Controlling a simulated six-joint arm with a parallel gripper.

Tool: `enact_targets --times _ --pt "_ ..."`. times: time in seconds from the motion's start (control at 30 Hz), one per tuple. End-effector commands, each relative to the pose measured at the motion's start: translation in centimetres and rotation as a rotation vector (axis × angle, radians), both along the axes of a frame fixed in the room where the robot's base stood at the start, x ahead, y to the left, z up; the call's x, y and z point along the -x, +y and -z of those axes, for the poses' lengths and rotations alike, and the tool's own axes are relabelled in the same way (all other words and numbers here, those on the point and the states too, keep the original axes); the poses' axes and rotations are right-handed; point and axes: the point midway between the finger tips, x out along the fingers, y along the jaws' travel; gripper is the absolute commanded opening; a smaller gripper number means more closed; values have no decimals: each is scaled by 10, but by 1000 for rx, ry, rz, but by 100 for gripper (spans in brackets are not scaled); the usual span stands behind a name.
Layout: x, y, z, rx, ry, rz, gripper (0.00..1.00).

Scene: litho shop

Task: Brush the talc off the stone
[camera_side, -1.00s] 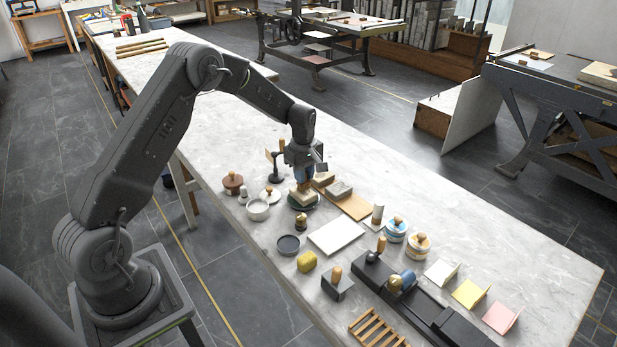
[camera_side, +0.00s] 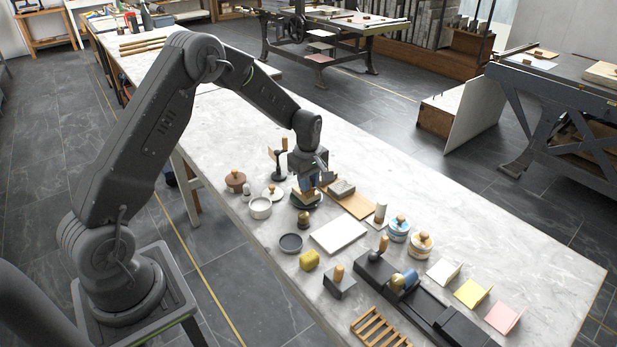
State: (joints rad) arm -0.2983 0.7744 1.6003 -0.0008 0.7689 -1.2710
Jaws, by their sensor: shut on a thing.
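My gripper (camera_side: 305,181) points down near the middle of the table. Whether the brush touches the dish is hard to tell. To the right, a grey block (camera_side: 342,188) lies on a tan board (camera_side: 356,205); a pale flat slab (camera_side: 338,236) lies nearer. I cannot tell for sure which of these is the stone. No talc can be made out at this size.
On the left are a white bowl (camera_side: 260,209) and a brown-lidded pot (camera_side: 235,180). Nearer are a dark dish (camera_side: 290,244) and a yellow sponge (camera_side: 310,260). Two jars (camera_side: 398,229), a black press bed (camera_side: 427,312) and a wooden rack (camera_side: 379,328) stand right.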

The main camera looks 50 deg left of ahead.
Motion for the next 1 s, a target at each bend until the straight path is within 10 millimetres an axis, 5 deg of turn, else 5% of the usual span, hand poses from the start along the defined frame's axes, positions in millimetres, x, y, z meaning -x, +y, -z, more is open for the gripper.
enact_targets --times 0.53,1.0 --pt "-1 53 1 -1 0 -3 0" --pt "-2 52 -50 -2 -3 0 0"
